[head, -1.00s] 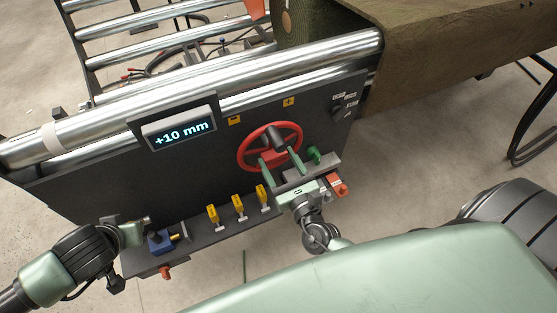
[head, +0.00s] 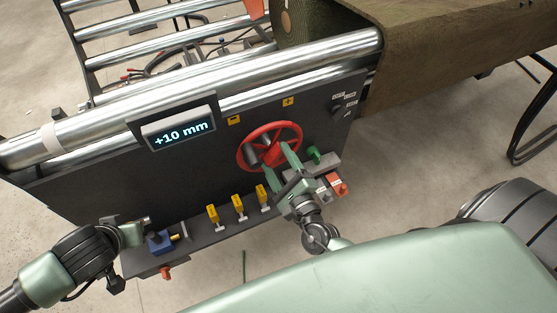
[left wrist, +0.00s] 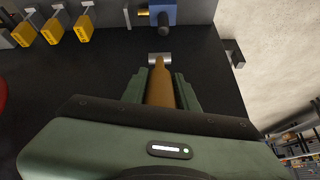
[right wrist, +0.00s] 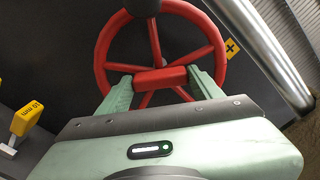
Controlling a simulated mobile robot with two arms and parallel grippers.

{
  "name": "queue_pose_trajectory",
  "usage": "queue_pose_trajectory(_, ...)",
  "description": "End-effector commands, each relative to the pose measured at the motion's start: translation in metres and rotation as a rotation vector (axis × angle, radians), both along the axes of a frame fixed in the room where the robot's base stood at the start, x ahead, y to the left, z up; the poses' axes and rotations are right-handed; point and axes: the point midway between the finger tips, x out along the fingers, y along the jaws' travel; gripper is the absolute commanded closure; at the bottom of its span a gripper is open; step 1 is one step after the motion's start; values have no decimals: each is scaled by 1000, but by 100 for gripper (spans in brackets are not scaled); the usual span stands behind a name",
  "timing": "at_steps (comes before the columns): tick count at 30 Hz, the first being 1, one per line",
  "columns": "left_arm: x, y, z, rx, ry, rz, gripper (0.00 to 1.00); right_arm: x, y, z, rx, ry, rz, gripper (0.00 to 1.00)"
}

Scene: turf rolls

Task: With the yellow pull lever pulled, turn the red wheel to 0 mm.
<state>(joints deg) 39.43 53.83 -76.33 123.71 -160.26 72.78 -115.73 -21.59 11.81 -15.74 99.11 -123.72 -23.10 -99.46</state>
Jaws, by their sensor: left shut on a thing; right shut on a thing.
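The red wheel (head: 297,133) is on the dark panel, and the display (head: 180,135) reads +10 mm. A dark knob (right wrist: 140,6) stands out from the wheel there. My left gripper (head: 145,228) is shut on the yellow pull lever (left wrist: 160,88), whose brownish-yellow shaft lies between the fingers in the left wrist view. The lever is mostly hidden in the head view, and how far it is out I cannot tell.
Several yellow-tagged clamps, one of them here (head: 238,207), line the ledge below the panel. A blue block (head: 158,243) sits at its left end. Rollers (head: 230,85) run above.

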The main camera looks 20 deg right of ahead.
Motion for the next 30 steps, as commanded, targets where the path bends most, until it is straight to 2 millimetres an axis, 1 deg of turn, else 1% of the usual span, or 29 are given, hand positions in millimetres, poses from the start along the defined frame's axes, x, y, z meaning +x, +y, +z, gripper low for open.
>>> queue_pose_trajectory(1, -3, 1, -3, 6, 8, 0, 100, 0, 2, -1, -46, 1, 3, 100)
queue_pose_trajectory(18, -2, 2, -3, 7, 8, 1, 100, -1, 4, -3, -571, 3, 7, 100)
queue_pose_trajectory(24, -2, 3, -3, 8, 8, 1, 100, -1, 4, -3, -712, 4, 10, 100)
queue_pose_trajectory(30, -2, 3, -2, 10, 7, 2, 100, -1, 5, -4, -807, 5, 12, 100)
